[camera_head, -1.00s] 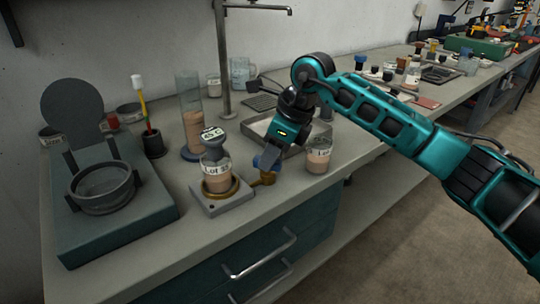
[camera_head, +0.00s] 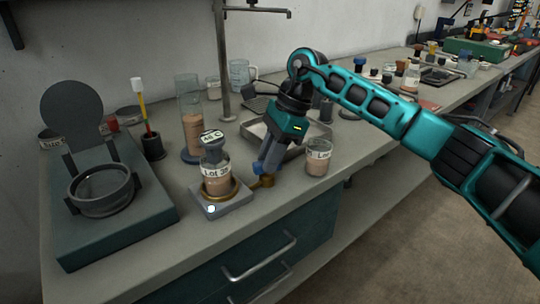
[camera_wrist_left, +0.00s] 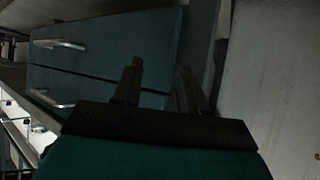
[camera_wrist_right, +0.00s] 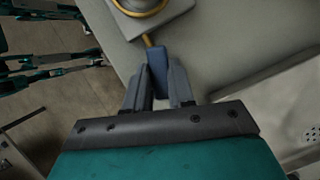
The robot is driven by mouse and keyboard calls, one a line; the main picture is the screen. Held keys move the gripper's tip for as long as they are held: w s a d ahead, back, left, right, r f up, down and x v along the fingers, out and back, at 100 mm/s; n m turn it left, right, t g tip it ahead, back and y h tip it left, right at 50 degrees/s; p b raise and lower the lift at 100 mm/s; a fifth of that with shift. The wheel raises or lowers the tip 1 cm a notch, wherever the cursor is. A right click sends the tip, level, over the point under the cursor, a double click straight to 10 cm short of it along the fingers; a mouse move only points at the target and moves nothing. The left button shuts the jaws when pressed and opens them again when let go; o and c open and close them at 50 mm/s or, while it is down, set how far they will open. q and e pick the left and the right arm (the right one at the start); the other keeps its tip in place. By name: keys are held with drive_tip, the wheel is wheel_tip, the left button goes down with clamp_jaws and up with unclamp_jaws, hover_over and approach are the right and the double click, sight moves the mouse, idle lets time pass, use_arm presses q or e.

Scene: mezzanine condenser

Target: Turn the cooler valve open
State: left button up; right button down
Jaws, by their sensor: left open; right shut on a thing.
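The cooler (camera_head: 232,205) is a grey square plate with a brass ring, holding a labelled glass jar (camera_head: 216,178) of pinkish contents. A brass valve (camera_head: 266,181) sticks out from its right side. My right gripper (camera_head: 262,168) is shut on the valve's blue handle. In the right wrist view the blue handle (camera_wrist_right: 158,66) sits between the fingertips (camera_wrist_right: 159,84), with the brass stem (camera_wrist_right: 148,40) beyond. A small pale light (camera_head: 211,209) shows on the plate's front. My left gripper (camera_wrist_left: 158,80) is open and empty, facing teal drawers.
A labelled beaker (camera_head: 319,158) stands close to the right of my right gripper. A metal tray (camera_head: 256,131) lies behind it. A tall cylinder (camera_head: 191,120) and a dark-lidded device (camera_head: 110,230) stand left. The counter's front edge is near.

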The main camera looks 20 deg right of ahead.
idle(0.4)
drive_tip(key=c, duration=1)
unclamp_jaws()
use_arm(q)
drive_tip(key=shift+s+a+r+p, duration=0.15)
drive_tip(key=shift+a+p, duration=0.1)
drive_tip(key=shift+p, duration=0.25)
use_arm(e)
drive_tip(key=shift+o, duration=0.2)
drive_tip(key=v, duration=1.3)
use_arm(q)
drive_tip(key=shift+s, duration=0.1)
use_arm(e)
drive_tip(key=shift+f, duration=0.1)
